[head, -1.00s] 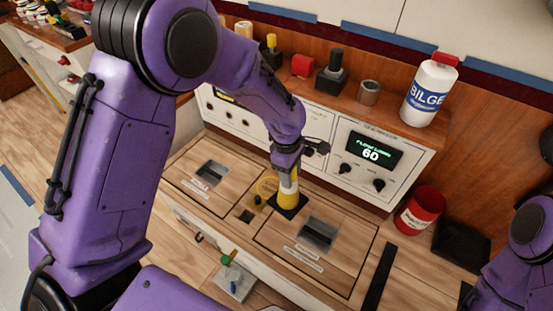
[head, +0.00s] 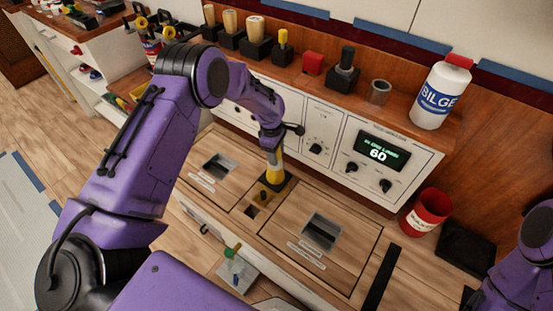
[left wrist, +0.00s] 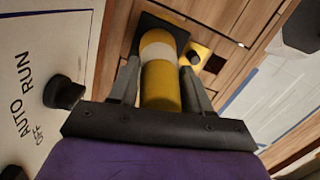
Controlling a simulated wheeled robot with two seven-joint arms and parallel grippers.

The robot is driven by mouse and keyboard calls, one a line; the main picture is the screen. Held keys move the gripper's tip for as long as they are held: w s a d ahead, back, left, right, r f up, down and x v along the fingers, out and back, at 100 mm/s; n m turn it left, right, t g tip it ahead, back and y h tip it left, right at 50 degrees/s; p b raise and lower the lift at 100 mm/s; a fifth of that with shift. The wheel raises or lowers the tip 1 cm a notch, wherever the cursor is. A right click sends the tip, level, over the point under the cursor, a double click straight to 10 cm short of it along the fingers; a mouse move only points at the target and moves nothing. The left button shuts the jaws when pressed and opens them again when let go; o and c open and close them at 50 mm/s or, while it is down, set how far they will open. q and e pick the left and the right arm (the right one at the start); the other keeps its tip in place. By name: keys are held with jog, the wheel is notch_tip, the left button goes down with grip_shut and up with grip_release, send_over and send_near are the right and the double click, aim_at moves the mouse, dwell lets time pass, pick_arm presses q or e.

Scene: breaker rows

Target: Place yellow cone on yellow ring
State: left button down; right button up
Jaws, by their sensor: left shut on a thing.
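A yellow cone (head: 276,175) with a white band is between the fingers of my left gripper (head: 273,153), which is shut on it. In the left wrist view the cone (left wrist: 161,80) runs between both fingers, its far end over a dark square base (left wrist: 172,27). I cannot tell whether it touches that base. A yellow plate with a black knob (left wrist: 194,57) lies right beside it; its yellow part shows by the cone in the head view (head: 264,186). No clear ring outline shows. My right arm shows at the right edge, its gripper out of frame.
Wood-topped panels with two recessed handles (head: 219,166) surround the cone. Behind stands a white control panel with knobs and a display (head: 380,152). A shelf above holds a BILGE bottle (head: 440,95) and several small items. A red can (head: 426,212) stands right.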

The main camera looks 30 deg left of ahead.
pick_arm(q)
jog(key=shift+d+f, duration=0.1)
jog(key=shift+f, duration=1.2)
jog(key=shift+f, duration=0.15)
jog(key=shift+c, duration=2.4)
grip_release()
jog(key=shift+s, duration=0.1)
jog(key=r, duration=0.4)
jog(key=a+r, duration=0.1)
jog(key=r, duration=0.3)
jog(key=r+p, duration=0.1)
jog(key=r, duration=0.3)
jog(key=shift+a+r, duration=0.15)
jog(key=shift+a, duration=0.1)
